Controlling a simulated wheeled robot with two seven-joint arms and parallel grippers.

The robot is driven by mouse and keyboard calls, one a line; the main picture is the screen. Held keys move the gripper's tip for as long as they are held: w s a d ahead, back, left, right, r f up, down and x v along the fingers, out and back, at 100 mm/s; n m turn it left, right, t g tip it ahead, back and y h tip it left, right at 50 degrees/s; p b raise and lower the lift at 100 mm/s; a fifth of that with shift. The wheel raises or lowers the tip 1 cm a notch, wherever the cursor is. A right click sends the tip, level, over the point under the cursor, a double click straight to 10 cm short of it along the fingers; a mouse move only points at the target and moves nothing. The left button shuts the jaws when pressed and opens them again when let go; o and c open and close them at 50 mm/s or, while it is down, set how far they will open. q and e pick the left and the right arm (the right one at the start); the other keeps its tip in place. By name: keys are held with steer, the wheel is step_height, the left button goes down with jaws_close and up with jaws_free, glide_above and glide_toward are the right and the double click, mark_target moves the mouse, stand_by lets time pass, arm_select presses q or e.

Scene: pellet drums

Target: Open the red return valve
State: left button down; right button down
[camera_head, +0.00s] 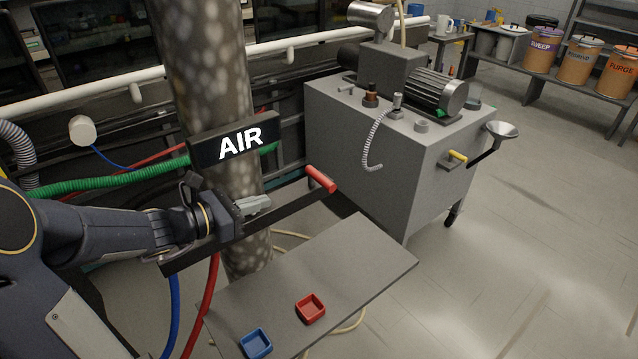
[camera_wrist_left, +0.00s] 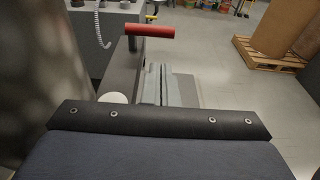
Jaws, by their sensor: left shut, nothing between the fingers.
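The red valve handle (camera_head: 320,179) is a short red bar at the far right end of a dark rail, beside the grey machine cabinet. In the left wrist view the red handle (camera_wrist_left: 152,31) lies crosswise, just beyond the fingertips. My left gripper (camera_head: 266,202) is shut and empty in front of the pipe, to the left of the handle and apart from it. Its closed fingers (camera_wrist_left: 165,72) point toward the handle in the left wrist view. The valve body behind the handle cannot be made out. My right gripper is not in view.
A pipe with an AIR sign (camera_head: 236,142) stands behind my left gripper. A grey board (camera_head: 352,262) below bears a red tray (camera_head: 310,308) and a blue tray (camera_head: 256,343). The grey cabinet (camera_head: 420,180) has a yellow handle (camera_head: 457,156). Open floor lies to the right.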

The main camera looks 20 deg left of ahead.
mark_target(321, 184)
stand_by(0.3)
arm_select(q)
steer(key=p+x, duration=0.2)
steer(key=x, duration=1.2)
